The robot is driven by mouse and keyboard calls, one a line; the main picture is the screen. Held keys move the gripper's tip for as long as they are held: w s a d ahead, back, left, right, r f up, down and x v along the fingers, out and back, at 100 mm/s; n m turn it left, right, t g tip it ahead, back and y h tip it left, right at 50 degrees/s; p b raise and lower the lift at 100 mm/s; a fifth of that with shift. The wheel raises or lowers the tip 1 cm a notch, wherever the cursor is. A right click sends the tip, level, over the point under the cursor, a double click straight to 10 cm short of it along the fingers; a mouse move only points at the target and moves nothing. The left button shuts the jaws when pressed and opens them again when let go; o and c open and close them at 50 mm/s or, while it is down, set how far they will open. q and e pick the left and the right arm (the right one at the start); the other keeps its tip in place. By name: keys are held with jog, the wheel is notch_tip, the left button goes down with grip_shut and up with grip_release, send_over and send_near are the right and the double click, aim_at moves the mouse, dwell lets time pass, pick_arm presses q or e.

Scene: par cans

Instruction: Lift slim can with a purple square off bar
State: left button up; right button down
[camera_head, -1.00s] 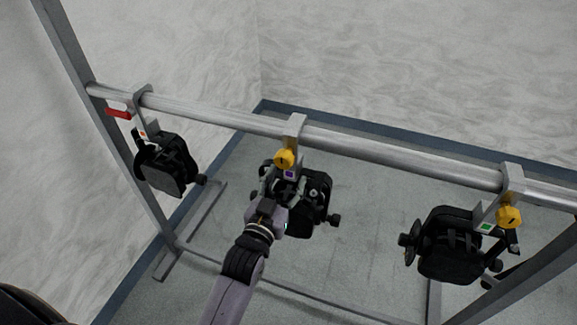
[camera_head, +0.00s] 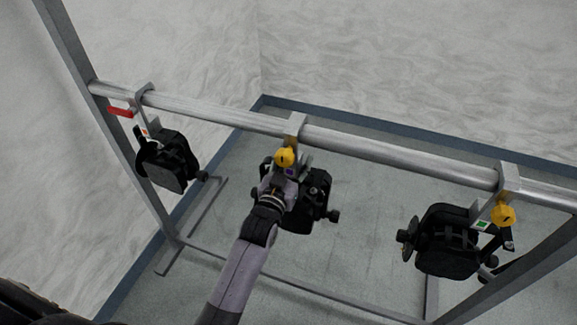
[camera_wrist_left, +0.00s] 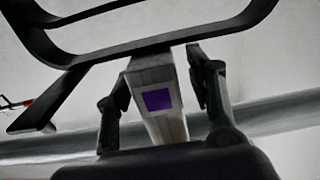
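The can with the purple square (camera_head: 289,172) has a black body (camera_head: 314,200). It hangs from the bar (camera_head: 230,116) by a grey hook (camera_head: 295,126), at the middle of the head view. A yellow knob (camera_head: 284,157) sits just above the square. My left gripper (camera_head: 280,183) is at the hook's lower part and partly hides the can. In the left wrist view the grey shank with its purple square (camera_wrist_left: 157,100) stands between the two fingers of my left gripper (camera_wrist_left: 158,78). The fingers are open around it, with a narrow gap on the right. My right gripper is not in view.
A black can with an orange mark (camera_head: 168,162) hangs at the left, near a red tag (camera_head: 120,111). Another with a green square (camera_head: 447,243) hangs at the right. Grey posts (camera_head: 75,60) hold the bar. The floor below is mostly clear.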

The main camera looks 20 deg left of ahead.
pick_arm(q)
grip_shut()
dwell(0.4)
dwell(0.4)
jog(key=shift+w+r, duration=0.1)
jog(key=shift+r, duration=0.2)
